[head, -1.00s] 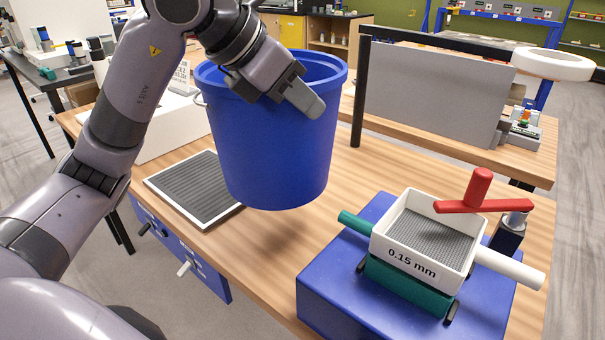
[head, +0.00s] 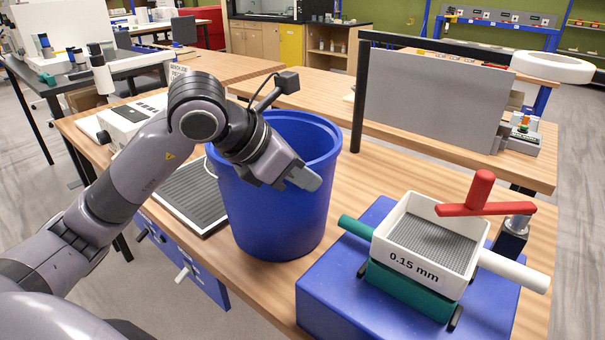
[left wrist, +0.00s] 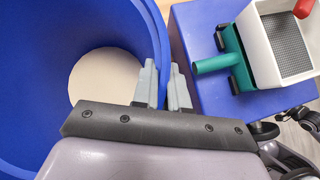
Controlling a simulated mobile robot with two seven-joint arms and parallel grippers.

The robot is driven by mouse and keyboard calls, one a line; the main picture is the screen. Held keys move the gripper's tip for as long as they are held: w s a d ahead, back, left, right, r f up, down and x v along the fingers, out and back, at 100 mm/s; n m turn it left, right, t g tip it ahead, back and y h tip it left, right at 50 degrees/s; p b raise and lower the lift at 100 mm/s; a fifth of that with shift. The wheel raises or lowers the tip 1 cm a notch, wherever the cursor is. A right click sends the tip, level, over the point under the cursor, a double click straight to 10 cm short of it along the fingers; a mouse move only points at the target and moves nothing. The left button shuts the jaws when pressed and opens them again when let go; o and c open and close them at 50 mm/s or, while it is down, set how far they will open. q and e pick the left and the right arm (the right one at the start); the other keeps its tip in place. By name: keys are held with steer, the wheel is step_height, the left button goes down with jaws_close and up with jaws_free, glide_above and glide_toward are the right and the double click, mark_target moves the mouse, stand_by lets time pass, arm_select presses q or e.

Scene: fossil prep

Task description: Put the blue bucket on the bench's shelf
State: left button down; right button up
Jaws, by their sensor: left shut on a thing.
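The blue bucket (head: 275,205) is large, upright and close to the front of the wooden bench (head: 400,180). My left gripper (head: 302,177) is shut on the bucket's near right rim. In the left wrist view the two fingers (left wrist: 164,82) straddle the wall of the bucket (left wrist: 40,75), one inside and one outside. A pale round area shows at the bottom inside. I cannot tell whether the bucket's base touches the bench top. No shelf of the bench can be clearly made out. My right gripper is not in view.
Right of the bucket, a white sieve box marked 0.15 mm (head: 425,245) sits on a blue block (head: 345,290), with a red handle (head: 485,205) above. A dark grooved mat (head: 190,195) lies to the left. A grey panel (head: 430,100) stands behind.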

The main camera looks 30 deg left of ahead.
arm_select(q)
steer(key=shift+f, duration=0.1)
steer(key=c, duration=1.2)
jaws_free()
steer(key=shift+o, duration=0.2)
